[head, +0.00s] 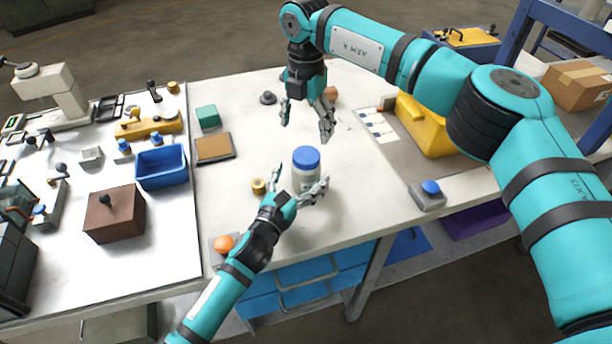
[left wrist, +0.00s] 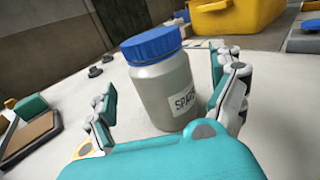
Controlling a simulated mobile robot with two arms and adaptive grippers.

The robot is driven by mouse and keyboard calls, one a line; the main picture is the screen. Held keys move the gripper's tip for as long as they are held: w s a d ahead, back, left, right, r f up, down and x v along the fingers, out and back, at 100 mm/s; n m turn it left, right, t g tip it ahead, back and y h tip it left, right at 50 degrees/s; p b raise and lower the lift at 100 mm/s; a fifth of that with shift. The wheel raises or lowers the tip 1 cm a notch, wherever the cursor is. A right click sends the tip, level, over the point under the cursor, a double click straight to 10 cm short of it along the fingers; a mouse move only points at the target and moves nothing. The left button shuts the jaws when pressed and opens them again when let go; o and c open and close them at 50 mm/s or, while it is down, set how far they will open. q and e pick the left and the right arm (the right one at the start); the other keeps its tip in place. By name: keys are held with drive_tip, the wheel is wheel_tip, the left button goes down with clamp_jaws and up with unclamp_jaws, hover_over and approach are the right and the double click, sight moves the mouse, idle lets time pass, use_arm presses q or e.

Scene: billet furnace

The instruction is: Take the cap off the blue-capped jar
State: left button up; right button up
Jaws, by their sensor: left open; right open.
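The jar (head: 306,172) stands upright on the white table with its blue cap (head: 306,156) on. In the left wrist view the jar (left wrist: 172,94) is grey with a partly hidden label, and its blue cap (left wrist: 151,44) has a ribbed edge. My left gripper (head: 300,186) is open at the near side of the jar. In the left wrist view its fingers (left wrist: 168,112) stand to either side of the jar, with a gap at the left. My right gripper (head: 306,128) is open and empty, pointing down above and behind the jar.
A small brass piece (head: 258,186) lies left of the jar. A brown-topped block (head: 215,149), a green block (head: 207,116) and a blue bin (head: 161,167) are farther left. A yellow bin (head: 425,125) and a blue-button box (head: 429,193) are at the right.

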sight(306, 155)
use_arm(q)
drive_tip(key=x, duration=0.3)
drive_tip(key=shift+w, duration=0.25)
use_arm(e)
drive_tip(key=shift+w+d, duration=0.1)
drive_tip(key=shift+w, duration=0.05)
use_arm(q)
clamp_jaws()
use_arm(e)
drive_tip(key=m, duration=1.3)
drive_tip(key=shift+f, duration=0.1)
drive_tip(key=shift+m, duration=0.3)
drive_tip(key=shift+f, duration=3.95)
drive_tip(key=shift+c, duration=0.3)
